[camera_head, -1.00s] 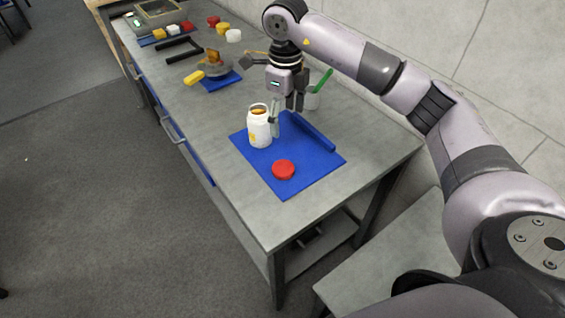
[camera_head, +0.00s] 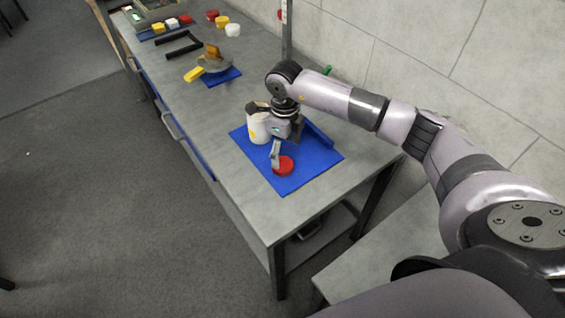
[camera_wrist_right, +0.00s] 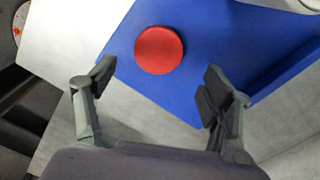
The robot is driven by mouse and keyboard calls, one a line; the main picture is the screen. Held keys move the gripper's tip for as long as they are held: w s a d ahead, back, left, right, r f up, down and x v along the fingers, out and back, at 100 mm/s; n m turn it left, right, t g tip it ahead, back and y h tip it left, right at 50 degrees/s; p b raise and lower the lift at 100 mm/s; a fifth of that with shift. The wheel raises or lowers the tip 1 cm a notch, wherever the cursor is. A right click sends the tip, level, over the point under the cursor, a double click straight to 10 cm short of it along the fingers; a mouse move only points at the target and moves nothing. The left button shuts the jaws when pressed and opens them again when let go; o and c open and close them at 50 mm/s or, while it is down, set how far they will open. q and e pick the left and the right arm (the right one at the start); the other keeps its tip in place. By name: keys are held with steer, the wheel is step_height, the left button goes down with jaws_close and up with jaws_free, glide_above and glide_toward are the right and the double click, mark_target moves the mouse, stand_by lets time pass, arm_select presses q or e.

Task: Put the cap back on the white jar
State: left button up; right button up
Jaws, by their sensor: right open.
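The red cap (camera_head: 284,167) lies flat on the blue mat (camera_head: 305,178). In the right wrist view the cap (camera_wrist_right: 159,50) is ahead of and between my open fingertips, with nothing held. My right gripper (camera_head: 276,156) is at the cap in the head view, over the mat. The white jar (camera_head: 257,127) stands upright on the mat just left of my right gripper. Its top is partly hidden by the gripper. In the right wrist view a pale rounded edge, perhaps the jar (camera_wrist_right: 298,4), shows at the top right. My left gripper is not in view.
A raised blue bar (camera_head: 318,136) runs along the mat's far right side. A green stick (camera_head: 328,70) shows behind my right arm. Farther back are a grey tool with a yellow handle (camera_head: 194,74), a black bracket (camera_head: 180,45) and several coloured blocks. The table's near end is clear.

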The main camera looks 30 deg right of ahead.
mark_target(284, 164)
steer(key=shift+f, duration=0.1)
steer(key=shift+f+p, duration=0.3)
steer(key=shift+p, duration=0.05)
step_height(284, 164, down, 4)
steer(key=shift+s+a+r+p, duration=0.1)
steer(key=shift+a+r+p, duration=0.1)
steer(key=shift+p, duration=0.55)
steer(key=shift+d+f, duration=0.1)
steer(key=shift+f, duration=0.35)
steer(key=shift+c, duration=0.5)
steer(key=c, duration=0.7)
